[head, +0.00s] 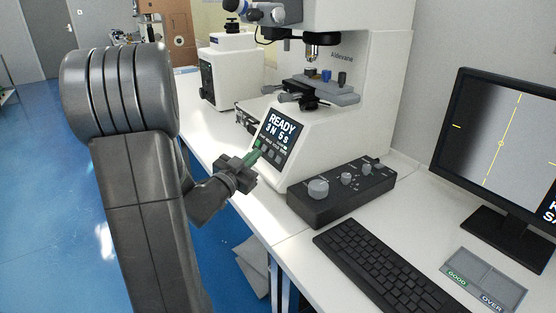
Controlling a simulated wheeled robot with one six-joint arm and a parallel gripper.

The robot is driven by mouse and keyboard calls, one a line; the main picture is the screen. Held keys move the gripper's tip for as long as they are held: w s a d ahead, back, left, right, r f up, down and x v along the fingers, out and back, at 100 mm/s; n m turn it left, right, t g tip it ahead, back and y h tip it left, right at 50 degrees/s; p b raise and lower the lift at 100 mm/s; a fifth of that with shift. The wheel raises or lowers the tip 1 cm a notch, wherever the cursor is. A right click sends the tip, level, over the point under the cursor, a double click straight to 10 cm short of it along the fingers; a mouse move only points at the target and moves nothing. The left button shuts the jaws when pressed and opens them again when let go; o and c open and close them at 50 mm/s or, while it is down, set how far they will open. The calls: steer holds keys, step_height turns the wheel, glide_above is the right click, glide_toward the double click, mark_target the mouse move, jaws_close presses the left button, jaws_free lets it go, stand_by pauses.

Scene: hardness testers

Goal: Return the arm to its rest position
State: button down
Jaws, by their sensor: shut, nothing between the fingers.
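My arm rises at the left of the head view, bends at a large grey joint and reaches down behind it toward the tester. My gripper (254,158) is shut and empty. I cannot tell whether the fingertips touch the screen. The white hardness tester (375,75) stands on the white bench, with its stage and several small blocks under the objective.
A black control box (340,192) with knobs, a keyboard (390,270), a monitor (500,150) and a grey tray (484,279) marked GOOD and OVER stand on the bench (300,245). A second tester (230,70) is farther back. Blue floor (50,200) is open at left.

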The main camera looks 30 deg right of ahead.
steer(key=shift+d, duration=0.1)
steer(key=shift+d+f+p, duration=0.15)
steer(key=shift+d+p, duration=0.4)
steer(key=shift+p, duration=0.3)
steer(key=a, duration=0.1)
steer(key=a+r+p, duration=0.1)
steer(key=a, duration=0.1)
steer(key=a+r, duration=0.1)
steer(key=shift+s+a+r+p, duration=0.15)
steer(key=shift+a+p, duration=0.1)
steer(key=shift+p, duration=0.05)
steer(key=shift+d, duration=0.1)
